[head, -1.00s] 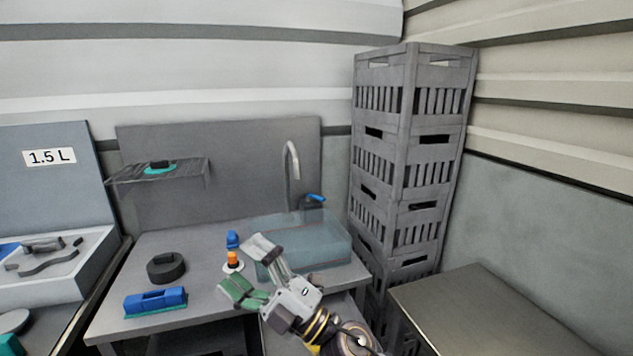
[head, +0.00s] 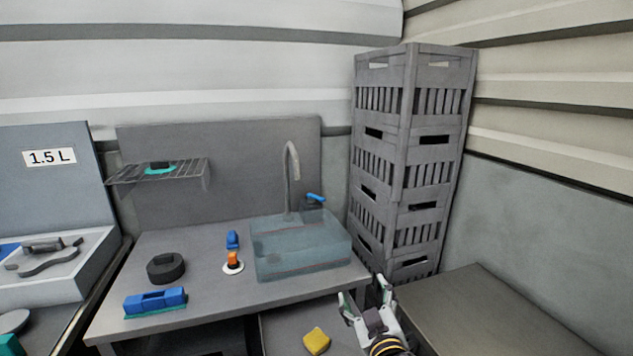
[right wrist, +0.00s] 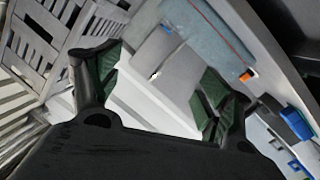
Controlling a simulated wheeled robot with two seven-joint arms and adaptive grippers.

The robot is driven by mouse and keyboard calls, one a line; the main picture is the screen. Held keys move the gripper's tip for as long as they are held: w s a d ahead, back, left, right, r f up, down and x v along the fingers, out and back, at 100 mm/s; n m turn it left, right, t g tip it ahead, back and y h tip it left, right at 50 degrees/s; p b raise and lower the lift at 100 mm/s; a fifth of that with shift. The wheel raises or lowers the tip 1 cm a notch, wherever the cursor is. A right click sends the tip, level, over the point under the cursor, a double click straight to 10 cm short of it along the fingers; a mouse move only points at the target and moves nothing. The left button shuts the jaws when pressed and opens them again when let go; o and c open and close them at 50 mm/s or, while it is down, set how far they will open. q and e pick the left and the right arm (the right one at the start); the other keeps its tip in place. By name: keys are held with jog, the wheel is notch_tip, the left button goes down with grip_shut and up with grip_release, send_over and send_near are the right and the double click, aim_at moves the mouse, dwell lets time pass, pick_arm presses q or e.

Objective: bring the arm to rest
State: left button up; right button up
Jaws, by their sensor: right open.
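My right gripper (head: 366,297) is at the lower right of the head view, below the front right corner of the sink table (head: 215,293). It is open and nothing shows between its fingers. In the right wrist view its two green-padded fingers (right wrist: 160,90) stand wide apart, with empty space between them. My left gripper is in neither view.
A translucent basin (head: 300,247) stands under the tap (head: 291,165). An orange-and-white item (head: 233,263), a blue item (head: 232,239), a black round piece (head: 165,267) and a blue block (head: 155,302) share the table. Stacked crates (head: 412,150) rise behind my gripper. A yellow item (head: 316,341) lies lower down.

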jog(key=s+d+f+m+g+h, duration=0.1)
jog(key=s+d+f+g, duration=0.35)
jog(key=s+f, duration=0.35)
jog(key=s+d+f+m+g, duration=0.2)
jog(key=s+d+f+g, duration=0.1)
jog(key=s+f+g, duration=0.3)
jog(key=s+d+f+m+g+h, duration=0.1)
jog(key=s+d+f+g, duration=0.2)
jog(key=s+f, duration=0.6)
notch_tip(320, 180, down, 32)
jog(key=s+d+g, duration=0.1)
jog(key=s+d, duration=0.1)
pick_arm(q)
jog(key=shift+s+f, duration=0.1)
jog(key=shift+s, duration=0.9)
pick_arm(e)
jog(key=s+d+f, duration=0.3)
jog(key=s+f, duration=0.7)
jog(key=s+d+f+g, duration=0.1)
jog(key=s+d+f, duration=0.3)
jog(key=s+f, duration=0.6)
jog(key=shift+s+d, duration=0.2)
jog(key=shift+s, duration=0.35)
